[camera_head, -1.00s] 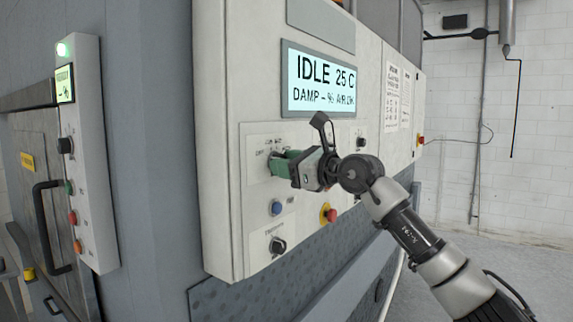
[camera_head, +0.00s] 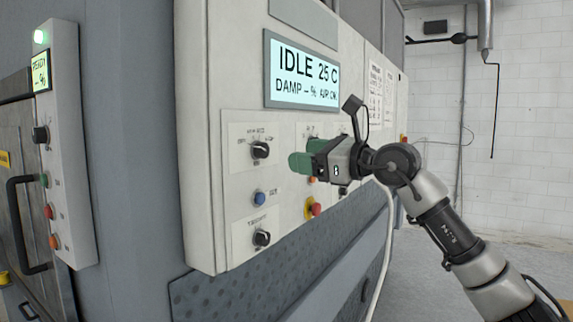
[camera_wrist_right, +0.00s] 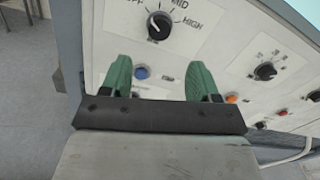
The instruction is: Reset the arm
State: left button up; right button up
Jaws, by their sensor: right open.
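My right gripper (camera_head: 300,163), with green fingers, is in front of the control panel (camera_head: 200,150). In the right wrist view its two fingers (camera_wrist_right: 160,80) stand wide apart with nothing between them. A black selector knob (camera_head: 260,150) is left of the fingers in the head view and apart from them. The same knob shows beyond the fingers in the right wrist view (camera_wrist_right: 159,26), near the words MID and HIGH. My right arm comes in from the lower right. My left gripper is out of view.
The display (camera_head: 301,70) reads IDLE 25 C. Below the knob are a blue button (camera_head: 259,198) and another black knob (camera_head: 262,238). A red button (camera_head: 314,209) is under my gripper. A side panel (camera_head: 66,130) and door handle (camera_head: 22,225) are at left. Open floor lies at right.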

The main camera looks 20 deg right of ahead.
jog(key=shift+v, duration=0.85)
